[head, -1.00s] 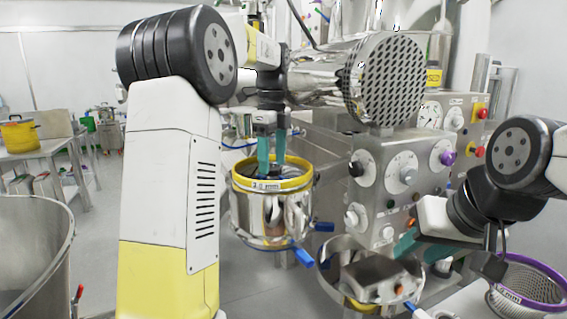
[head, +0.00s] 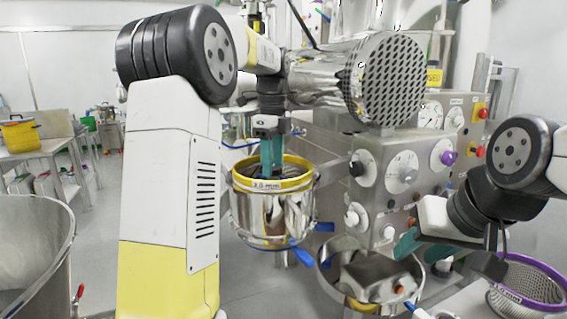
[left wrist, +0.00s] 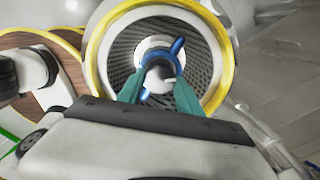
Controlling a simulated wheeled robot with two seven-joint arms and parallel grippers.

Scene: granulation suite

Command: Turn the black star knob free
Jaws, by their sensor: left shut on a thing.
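A round steel housing with a yellow rim (head: 301,182) marked in mm hangs at the centre of the head view. The left wrist view looks down into it, past its yellow rim (left wrist: 232,72), onto a perforated screen. A small dark knob (left wrist: 159,73) sits in the middle, with a blue part (left wrist: 178,46) around and beside it. My left gripper (head: 272,170) reaches down inside the rim, its teal fingers (left wrist: 158,88) shut on the dark knob. The fingers partly cover its shape. My right gripper (head: 404,246) is at lower right; its opening is not clear.
A control panel (head: 388,185) with several dials stands right of the housing. A purple-rimmed sieve basket (head: 532,290) is at lower right. A large steel vessel (head: 35,245) is at left.

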